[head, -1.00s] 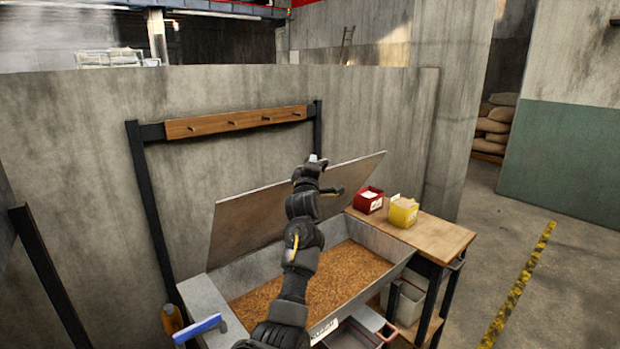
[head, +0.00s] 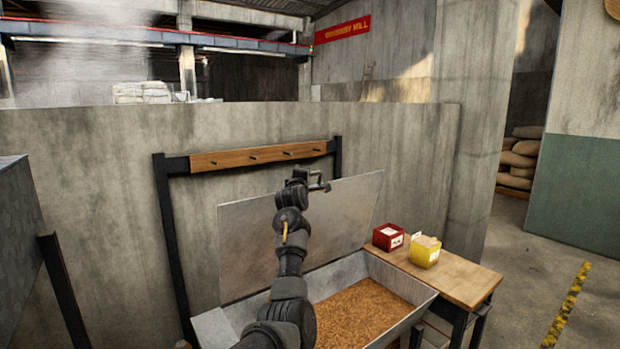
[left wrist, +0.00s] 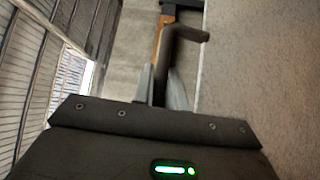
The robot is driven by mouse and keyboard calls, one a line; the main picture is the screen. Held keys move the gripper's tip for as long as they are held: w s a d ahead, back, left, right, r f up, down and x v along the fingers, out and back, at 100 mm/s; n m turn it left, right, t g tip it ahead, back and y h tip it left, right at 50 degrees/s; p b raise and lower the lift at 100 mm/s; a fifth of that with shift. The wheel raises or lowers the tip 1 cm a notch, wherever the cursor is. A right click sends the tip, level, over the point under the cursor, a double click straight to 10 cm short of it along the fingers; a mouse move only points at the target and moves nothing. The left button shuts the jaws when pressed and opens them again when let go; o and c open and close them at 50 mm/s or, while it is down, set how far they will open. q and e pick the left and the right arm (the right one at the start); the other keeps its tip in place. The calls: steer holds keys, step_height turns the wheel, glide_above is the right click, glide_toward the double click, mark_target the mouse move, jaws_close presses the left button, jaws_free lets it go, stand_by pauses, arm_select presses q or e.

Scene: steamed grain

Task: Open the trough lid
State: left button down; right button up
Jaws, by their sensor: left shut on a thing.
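The trough (head: 343,276) is a grey metal bin with brown grain (head: 365,312) inside. Its flat grey lid (head: 345,215) stands raised along the back edge, close to upright, so the grain is exposed. My left gripper (head: 318,183) is at the lid's upper edge, with my arm crossing in front of the lid. In the left wrist view the jaws (left wrist: 168,88) are shut on the dark lid handle (left wrist: 182,36), beside the lid's grey face (left wrist: 262,75). My right gripper is not in view.
A wooden side table (head: 462,278) right of the trough carries a red box (head: 388,238) and a yellow box (head: 425,251). A wooden peg rail (head: 255,157) on dark posts stands behind the lid, before a concrete wall (head: 90,190). Open floor lies to the right.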

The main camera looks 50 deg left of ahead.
arm_select(q)
steer(key=c, duration=1.4)
jaws_free()
steer(key=shift+s+d+f+b, duration=0.2)
steer(key=shift+s+d+b, duration=0.1)
steer(key=shift+s+b, duration=0.15)
steer(key=r+b+v, duration=0.1)
steer(key=b+v, duration=0.3)
steer(key=v, duration=0.5)
steer(key=shift+s+d+f, duration=0.2)
steer(key=shift+s+f, duration=0.15)
steer(key=shift+f, duration=0.1)
